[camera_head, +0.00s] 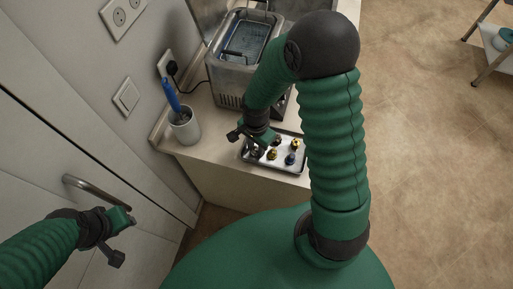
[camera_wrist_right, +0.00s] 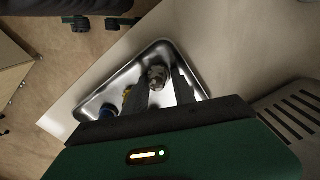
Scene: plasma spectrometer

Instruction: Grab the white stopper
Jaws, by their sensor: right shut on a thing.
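My right gripper (camera_head: 254,148) reaches down over the left end of a shallow metal tray (camera_head: 297,168) on the counter. In the right wrist view its two dark fingers (camera_wrist_right: 160,88) are shut on a pale, whitish-grey stopper (camera_wrist_right: 157,76) that stands within the tray outline. Whether the stopper touches the tray floor I cannot tell. In the head view the arm and fingers hide most of it. My left gripper (camera_head: 120,236) is at the lower left, in front of the cabinet door, away from the tray; its finger gap is not clear.
Brass fittings (camera_head: 295,145) and a blue-based one (camera_head: 290,159) stand in the tray. A door handle (camera_head: 84,186) is near my left gripper.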

